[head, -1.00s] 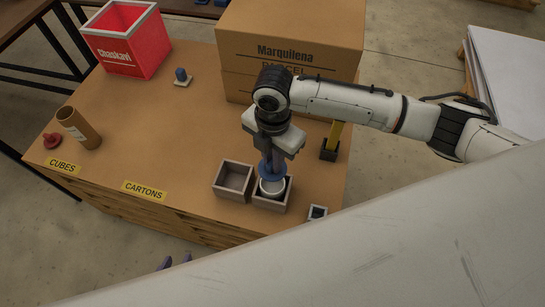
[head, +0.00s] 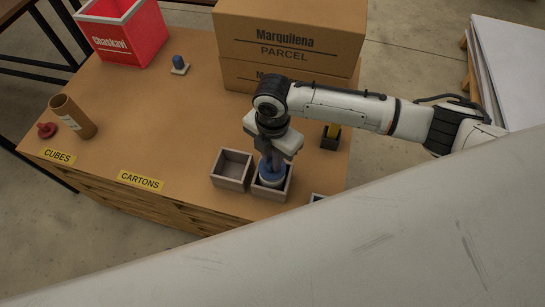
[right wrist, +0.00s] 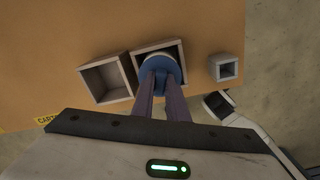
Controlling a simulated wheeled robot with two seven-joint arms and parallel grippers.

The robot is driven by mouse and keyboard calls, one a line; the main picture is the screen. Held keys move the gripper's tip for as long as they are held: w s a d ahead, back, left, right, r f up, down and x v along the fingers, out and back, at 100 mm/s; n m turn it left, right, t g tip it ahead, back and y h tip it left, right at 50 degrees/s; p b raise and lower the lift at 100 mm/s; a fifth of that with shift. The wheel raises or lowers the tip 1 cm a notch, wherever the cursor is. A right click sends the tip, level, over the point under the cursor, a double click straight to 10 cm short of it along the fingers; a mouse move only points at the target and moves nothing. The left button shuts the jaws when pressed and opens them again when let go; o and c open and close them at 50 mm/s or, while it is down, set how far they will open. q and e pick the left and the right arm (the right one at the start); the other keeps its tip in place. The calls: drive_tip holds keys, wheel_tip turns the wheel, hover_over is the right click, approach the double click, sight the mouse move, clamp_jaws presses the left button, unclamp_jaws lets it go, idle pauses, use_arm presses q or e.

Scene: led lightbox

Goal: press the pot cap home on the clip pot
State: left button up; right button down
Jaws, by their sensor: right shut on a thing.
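The blue pot cap (head: 268,174) is in my right gripper (head: 271,160), which is shut on it from above. The white clip pot (head: 271,183) stands in the right of two small open boxes and shows as a pale band under the cap. The cap covers the pot's top; I cannot tell whether it is fully seated. In the right wrist view the cap (right wrist: 159,67) is a blue disc at the tips of the purple fingers, with a strip of the pot (right wrist: 164,54) behind it. My left gripper is not in view.
The box around the pot (head: 288,188) has an empty open box (head: 232,169) to its left. A small square holder (right wrist: 224,68) stands to the right. A black holder with a yellow item (head: 331,137) and large cartons (head: 290,45) are behind. The table's left side has free room.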

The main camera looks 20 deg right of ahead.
idle(0.4)
drive_tip(key=shift+p, duration=0.4)
idle(0.4)
drive_tip(key=shift+p, duration=0.4)
drive_tip(key=shift+p, duration=0.35)
drive_tip(key=shift+f+b, duration=0.65)
drive_tip(key=shift+f, duration=0.5)
idle(0.4)
drive_tip(key=c, duration=1.7)
unclamp_jaws()
drive_tip(key=shift+o, duration=0.2)
drive_tip(key=shift+r, duration=0.1)
